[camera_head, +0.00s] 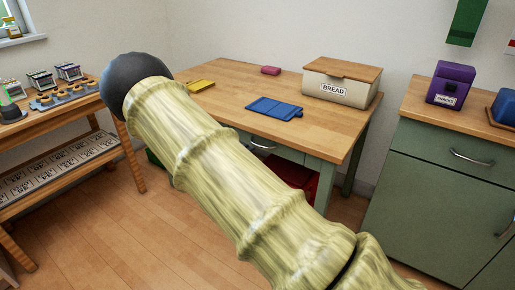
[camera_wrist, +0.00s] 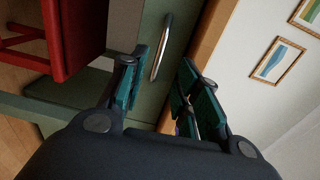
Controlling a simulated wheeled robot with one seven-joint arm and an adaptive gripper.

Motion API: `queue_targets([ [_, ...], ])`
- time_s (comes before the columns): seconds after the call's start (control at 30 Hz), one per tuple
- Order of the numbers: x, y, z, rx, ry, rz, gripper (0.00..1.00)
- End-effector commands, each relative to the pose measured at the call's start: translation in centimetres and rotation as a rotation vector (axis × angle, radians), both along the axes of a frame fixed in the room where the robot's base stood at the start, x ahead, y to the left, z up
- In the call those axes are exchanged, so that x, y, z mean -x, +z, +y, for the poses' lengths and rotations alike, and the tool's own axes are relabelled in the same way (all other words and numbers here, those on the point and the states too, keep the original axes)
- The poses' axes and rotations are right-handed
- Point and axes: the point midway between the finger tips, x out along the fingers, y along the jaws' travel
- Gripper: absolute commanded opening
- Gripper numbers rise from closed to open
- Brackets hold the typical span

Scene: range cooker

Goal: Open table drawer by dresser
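The wooden-topped table (camera_head: 225,85) stands in the middle of the head view. Its green drawer front (camera_head: 285,153) with a metal handle (camera_head: 262,145) shows under the top, partly hidden by my arm. The drawer looks shut. The green dresser (camera_head: 445,185) stands to the right of the table. In the wrist view, turned on its side, the drawer handle (camera_wrist: 162,47) lies ahead, between the lines of the two fingers. My gripper (camera_wrist: 164,80) is open and empty, its fingers apart and short of the handle. The gripper is not visible in the head view.
A red stool (camera_wrist: 75,40) stands under the table, left in the wrist view. On the table are a bread box (camera_head: 340,85), a blue item (camera_head: 273,108) and a yellow one (camera_head: 200,86). A wooden shelf unit (camera_head: 60,120) stands left, with bare floor between.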

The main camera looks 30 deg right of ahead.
Motion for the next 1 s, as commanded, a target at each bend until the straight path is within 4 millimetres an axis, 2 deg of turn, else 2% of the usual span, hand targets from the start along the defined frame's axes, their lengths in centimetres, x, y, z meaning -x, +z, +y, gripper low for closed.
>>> queue_targets([
  [0.3, -1.9, -0.4, -4.9, 0.001, 0.000, 0.002, 0.32],
  [0.5, -2.8, -0.5, -7.0, 0.001, 0.000, 0.002, 0.32],
  [0.7, -3.2, -0.5, -7.8, -0.001, 0.002, 0.003, 0.32],
  [0.97, -3.2, -0.5, -7.8, 0.000, 0.002, 0.003, 0.32],
  [1.0, -3.2, -0.5, -7.8, 0.000, 0.002, 0.003, 0.27],
])
